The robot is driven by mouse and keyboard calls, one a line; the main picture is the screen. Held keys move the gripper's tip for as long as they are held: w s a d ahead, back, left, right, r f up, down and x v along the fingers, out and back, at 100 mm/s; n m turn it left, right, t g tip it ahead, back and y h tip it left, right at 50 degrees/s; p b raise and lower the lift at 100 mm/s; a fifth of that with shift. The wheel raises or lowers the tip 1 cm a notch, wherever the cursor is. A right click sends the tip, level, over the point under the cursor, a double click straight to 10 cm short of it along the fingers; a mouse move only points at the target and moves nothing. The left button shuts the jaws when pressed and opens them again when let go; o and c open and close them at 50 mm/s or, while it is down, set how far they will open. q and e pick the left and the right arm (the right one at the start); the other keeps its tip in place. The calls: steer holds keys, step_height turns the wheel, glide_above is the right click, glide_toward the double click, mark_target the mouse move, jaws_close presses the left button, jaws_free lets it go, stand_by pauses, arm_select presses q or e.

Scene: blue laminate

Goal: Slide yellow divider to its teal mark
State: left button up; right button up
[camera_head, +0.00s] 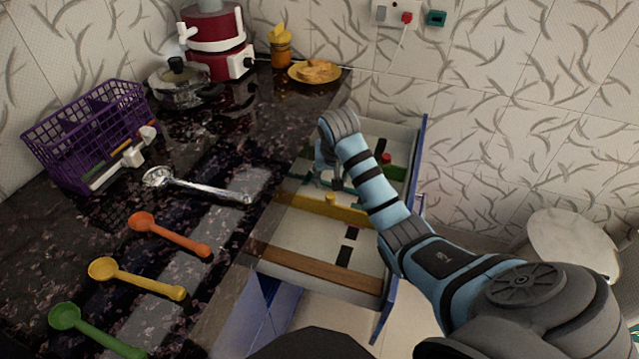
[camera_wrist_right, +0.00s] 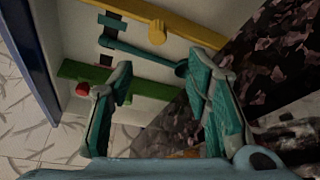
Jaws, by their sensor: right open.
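The yellow divider (camera_head: 345,213), with a round yellow knob (camera_head: 331,198), lies across the open drawer (camera_head: 312,231). In the right wrist view the yellow divider (camera_wrist_right: 195,47) and its knob (camera_wrist_right: 157,32) are at the top, beyond my fingertips. A teal mark (camera_wrist_right: 113,22) shows beside the yellow divider, on the side nearer the green divider (camera_wrist_right: 140,91). My right gripper (camera_head: 328,168) is open and empty over the drawer; its two fingers (camera_wrist_right: 174,68) are apart and not touching the yellow knob. My left gripper is not in view.
A slim teal piece (camera_wrist_right: 140,49) lies between the yellow and green dividers.

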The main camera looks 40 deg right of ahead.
mark_target(331, 195)
steer(key=b+x, duration=0.2)
steer(key=x, duration=0.2)
steer(key=b+x, duration=0.2)
steer(key=x, duration=0.3)
steer(key=b+x, duration=0.2)
steer(key=x, duration=0.2)
steer(key=shift+s+d+f, duration=0.1)
steer(key=shift+s+f, duration=0.1)
steer(key=shift+f, duration=0.05)
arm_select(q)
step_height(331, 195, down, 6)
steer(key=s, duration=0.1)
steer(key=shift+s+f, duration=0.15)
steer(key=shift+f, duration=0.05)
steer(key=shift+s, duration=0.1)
arm_select(e)
steer(key=shift+c, duration=0.4)
jaws_close()
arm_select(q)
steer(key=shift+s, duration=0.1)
arm_select(e)
steer(key=shift+d, duration=0.15)
